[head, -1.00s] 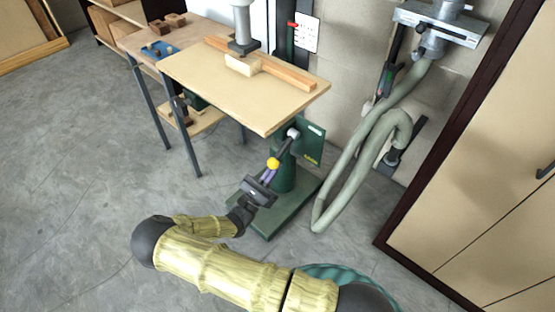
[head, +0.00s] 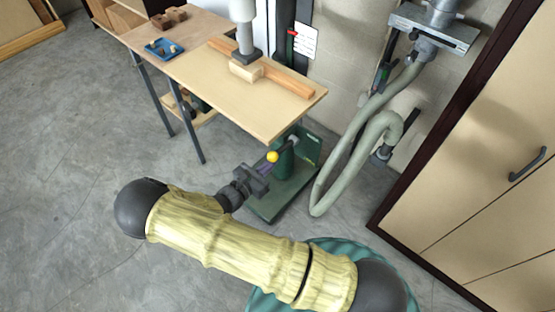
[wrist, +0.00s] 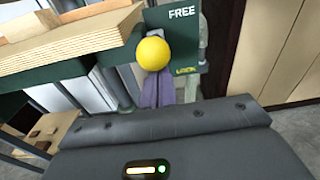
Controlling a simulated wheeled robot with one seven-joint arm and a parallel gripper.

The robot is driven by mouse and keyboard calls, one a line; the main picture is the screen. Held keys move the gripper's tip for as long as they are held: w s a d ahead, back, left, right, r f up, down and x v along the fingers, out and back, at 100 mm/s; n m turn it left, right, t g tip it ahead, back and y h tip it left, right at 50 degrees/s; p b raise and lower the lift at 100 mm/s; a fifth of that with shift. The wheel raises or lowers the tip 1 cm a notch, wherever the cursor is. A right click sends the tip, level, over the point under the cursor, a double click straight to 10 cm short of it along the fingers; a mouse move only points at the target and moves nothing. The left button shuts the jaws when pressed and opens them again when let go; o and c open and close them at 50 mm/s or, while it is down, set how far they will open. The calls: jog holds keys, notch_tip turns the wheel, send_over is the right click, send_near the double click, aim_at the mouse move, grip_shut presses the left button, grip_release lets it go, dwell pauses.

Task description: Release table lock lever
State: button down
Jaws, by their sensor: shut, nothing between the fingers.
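The table lock lever ends in a yellow ball knob (head: 272,157), under the front corner of the drill press table (head: 262,115). In the wrist view the knob (wrist: 153,53) is just beyond my fingertips and hides most of the lever. A green plate (wrist: 183,28) behind it reads FREE at the top and LOCK lower down; the knob is left of these words. My gripper (head: 266,168) is shut and empty, its purplish fingers (wrist: 157,92) pointing at the knob from below. I cannot tell whether they touch it.
A wood fence (head: 290,80) and a block (head: 246,71) lie on the table under the drill head. A grey hose (head: 345,165) hangs to the right, near a beige cabinet (head: 480,180). A side bench with a blue tray (head: 163,48) stands left. Floor at left is clear.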

jog(key=shift+r, duration=0.5)
jog(key=shift+w, duration=0.1)
notch_tip(320, 180, down, 4)
jog(key=b, duration=0.2)
jog(key=b+v, duration=0.2)
jog(key=v, duration=0.7)
jog(key=shift+s+r+b, duration=0.2)
jog(key=shift+s+b, duration=0.05)
jog(key=shift+b, duration=0.1)
